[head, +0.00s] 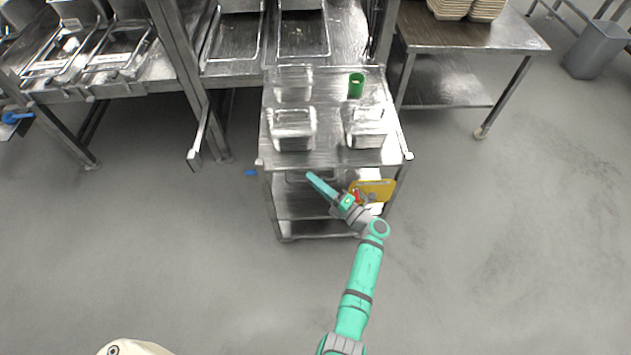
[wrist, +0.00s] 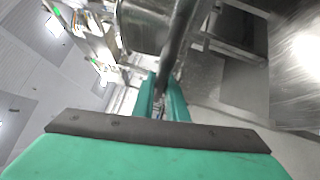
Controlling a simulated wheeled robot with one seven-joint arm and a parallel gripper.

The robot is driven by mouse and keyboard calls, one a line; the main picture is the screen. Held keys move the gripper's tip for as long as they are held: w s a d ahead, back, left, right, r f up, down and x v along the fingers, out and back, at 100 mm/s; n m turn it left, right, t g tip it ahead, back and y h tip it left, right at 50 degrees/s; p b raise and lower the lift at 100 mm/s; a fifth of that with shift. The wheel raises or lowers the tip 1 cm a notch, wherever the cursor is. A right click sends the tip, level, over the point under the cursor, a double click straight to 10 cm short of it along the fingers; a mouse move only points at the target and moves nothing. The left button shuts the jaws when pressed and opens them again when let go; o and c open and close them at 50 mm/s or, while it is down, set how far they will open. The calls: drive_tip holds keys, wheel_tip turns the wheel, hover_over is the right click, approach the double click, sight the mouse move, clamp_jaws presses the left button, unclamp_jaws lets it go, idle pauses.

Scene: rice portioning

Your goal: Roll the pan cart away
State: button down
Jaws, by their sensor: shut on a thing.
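The pan cart (head: 335,157) is a steel cart with a top deck and lower shelves, standing against the steel rack. Steel pans sit on its top, at the front left (head: 292,130), front right (head: 366,128) and back left (head: 294,85). A green container (head: 356,85) stands at the back right. My gripper (head: 315,180) is at the cart's near side, just below the front edge of the top. In the wrist view, my gripper (wrist: 163,98) has its green fingers shut around a dark bar (wrist: 180,40), which appears to be the cart's handle. The exact contact is partly hidden.
A steel rack (head: 185,75) with trays stands behind and left of the cart. A steel table (head: 470,35) is at the back right, with a grey bin (head: 597,48) beyond it. A yellow object (head: 373,190) shows beside my wrist. The near grey floor (head: 180,250) is clear.

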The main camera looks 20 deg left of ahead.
drive_tip(key=shift+w, duration=0.1)
drive_tip(key=c, duration=1.8)
unclamp_jaws()
drive_tip(key=shift+o, duration=0.2)
drive_tip(key=shift+d, duration=0.1)
drive_tip(key=v, duration=1)
drive_tip(key=shift+d, duration=0.25)
